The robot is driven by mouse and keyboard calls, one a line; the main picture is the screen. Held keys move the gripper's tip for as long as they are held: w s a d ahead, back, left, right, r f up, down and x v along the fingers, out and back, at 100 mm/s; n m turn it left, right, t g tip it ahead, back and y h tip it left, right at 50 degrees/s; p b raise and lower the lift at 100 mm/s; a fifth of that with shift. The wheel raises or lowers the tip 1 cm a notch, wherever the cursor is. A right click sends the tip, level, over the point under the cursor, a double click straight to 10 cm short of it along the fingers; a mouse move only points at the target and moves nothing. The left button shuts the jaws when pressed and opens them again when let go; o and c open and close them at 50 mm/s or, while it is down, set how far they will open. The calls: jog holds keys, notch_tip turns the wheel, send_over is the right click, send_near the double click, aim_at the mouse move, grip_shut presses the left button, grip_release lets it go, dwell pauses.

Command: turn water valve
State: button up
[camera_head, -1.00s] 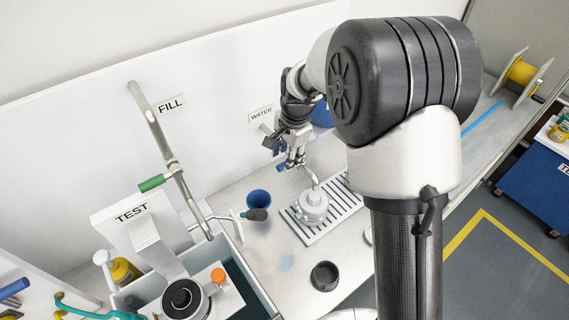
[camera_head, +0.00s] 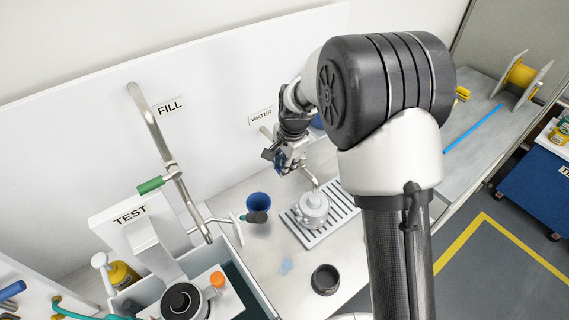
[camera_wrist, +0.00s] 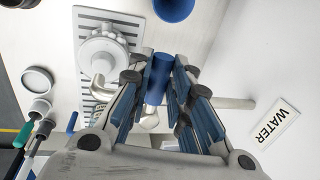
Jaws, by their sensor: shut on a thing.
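The blue handle of the water valve (camera_wrist: 160,76) lies between the two fingers of my gripper (camera_wrist: 163,82) in the wrist view, and the fingers are shut on it. In the head view my gripper (camera_head: 287,160) is near the wall below the WATER label (camera_head: 261,116), and it mostly hides the handle. A silver spout (camera_head: 312,179) comes down from there toward a white lidded pot (camera_head: 312,208). The pot stands on a slotted drain tray (camera_head: 340,222). In the wrist view a pale pipe (camera_wrist: 235,103) runs from the valve toward the wall.
A blue cup (camera_head: 258,202) stands left of the tray, and a dark round cup (camera_head: 324,279) stands in front. A green-handled FILL pipe (camera_head: 150,185) and the TEST basin (camera_head: 240,268) are at left.

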grip_shut()
jog(key=shift+s+d, duration=0.1)
dwell(0.3)
jog(key=shift+s+d+n+g+y, duration=0.15)
jog(key=shift+s+d+n, duration=0.25)
jog(key=shift+n, duration=0.65)
jog(key=shift+s+d+n+g+y, duration=0.1)
jog(key=shift+s+d+n, duration=0.15)
jog(key=shift+d+n, duration=0.55)
jog(key=shift+s+d+n+g+y, duration=0.2)
jog(key=shift+s+n, duration=0.15)
jog(key=shift+n, duration=0.9)
jog(key=o, duration=0.6)
grip_release()
